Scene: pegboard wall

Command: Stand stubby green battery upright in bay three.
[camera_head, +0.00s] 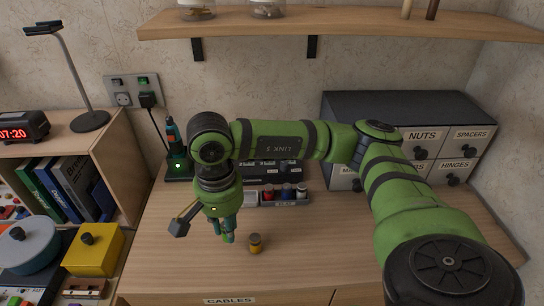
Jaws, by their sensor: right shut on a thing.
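My right gripper (227,232) points down over the front middle of the desk, with its arm coming in from the right. It is shut on a small greenish thing, mostly hidden by the fingers, that looks like the stubby green battery (229,238). No other green battery shows clearly. A grey battery tray (305,199) with a label stands behind and right of the gripper, holding several small cylinders, among them red and blue ones. The tray's left part is hidden by my gripper, and I cannot read its bay numbers. My left gripper is not in view.
A charger with a green light (178,166) and a dark drawer cabinet (442,140) stand at the back. The wooden shelf (360,22) hangs above. The desk's front right is clear.

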